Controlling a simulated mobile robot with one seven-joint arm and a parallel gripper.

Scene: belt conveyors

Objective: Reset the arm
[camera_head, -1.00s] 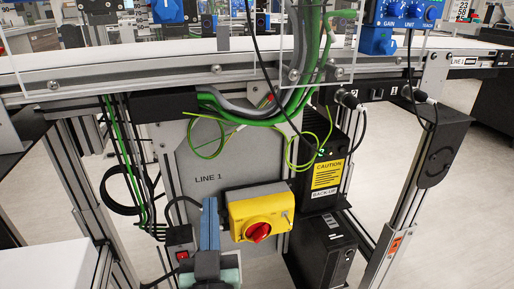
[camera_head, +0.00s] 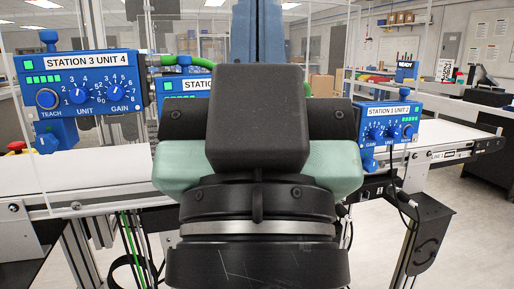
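My gripper (camera_head: 257,28) is raised close in front of the camera and fills the middle of the view. Its black body and pale green side parts stand in front of the conveyor. Its blue fingers point up behind the black block and look closed together, with nothing seen between them. The fingertips reach the top of the picture. My arm's black wrist (camera_head: 258,262) is below it.
A blue box marked Station 3 Unit 4 (camera_head: 82,82) is at left. Another blue box (camera_head: 186,88) is partly hidden behind my gripper. A Station 1 Unit 2 box (camera_head: 389,127) is at right. The white conveyor belt (camera_head: 450,136) runs behind. Floor is clear at lower right.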

